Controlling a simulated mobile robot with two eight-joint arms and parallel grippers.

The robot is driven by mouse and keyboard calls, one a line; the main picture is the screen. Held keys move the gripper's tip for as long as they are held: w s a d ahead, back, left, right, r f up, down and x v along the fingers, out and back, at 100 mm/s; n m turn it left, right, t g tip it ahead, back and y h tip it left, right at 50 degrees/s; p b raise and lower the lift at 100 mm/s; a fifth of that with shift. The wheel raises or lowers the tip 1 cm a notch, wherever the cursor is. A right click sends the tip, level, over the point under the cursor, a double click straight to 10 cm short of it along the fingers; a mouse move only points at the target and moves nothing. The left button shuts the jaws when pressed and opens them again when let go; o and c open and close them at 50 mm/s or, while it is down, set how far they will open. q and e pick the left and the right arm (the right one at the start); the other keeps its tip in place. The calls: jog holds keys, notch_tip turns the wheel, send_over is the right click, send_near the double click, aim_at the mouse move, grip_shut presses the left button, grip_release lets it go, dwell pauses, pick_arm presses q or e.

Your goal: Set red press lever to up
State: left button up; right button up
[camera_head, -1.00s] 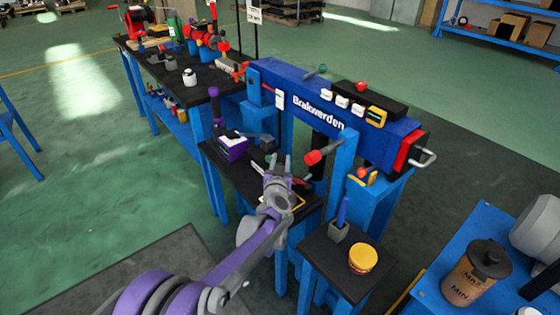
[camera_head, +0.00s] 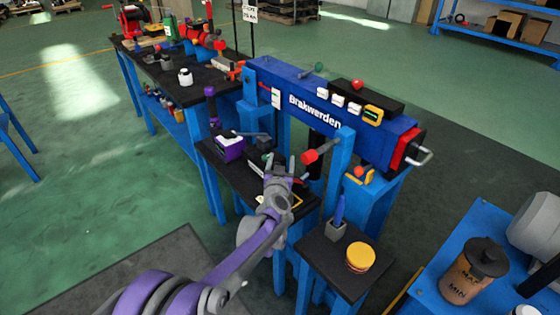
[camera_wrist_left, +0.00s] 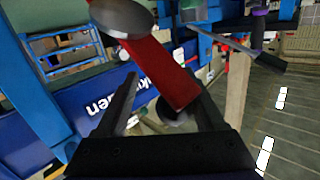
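The red press lever, with a red grip (camera_head: 310,156) on a short grey rod, sticks out leftward from a blue post (camera_head: 340,158) in front of the blue "Brakwerden" beam. My left gripper (camera_head: 280,161) is just left of the grip, fingers pointing up and apart. In the left wrist view, a red bar (camera_wrist_left: 160,70), apparently the lever, slants down with its lower end between the spread dark fingers of my left gripper (camera_wrist_left: 165,92). A grey disc (camera_wrist_left: 125,18) is at its upper end. I cannot tell whether a finger touches it. My right gripper is out of view.
The blue beam (camera_head: 295,92) stands close behind the lever. A small stand (camera_head: 322,253) with a yellow-red round container (camera_head: 361,258) is in front. Green floor lies open at left.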

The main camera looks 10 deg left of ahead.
pick_arm(q)
jog(key=shift+a, duration=0.2)
jog(key=shift+s+r, duration=0.1)
jog(key=shift+s, duration=0.1)
jog(key=s+p, duration=0.1)
jog(key=s, duration=0.9)
jog(key=shift+s+r, duration=0.2)
jog(key=shift+r, duration=0.25)
jog(key=shift+d, duration=0.1)
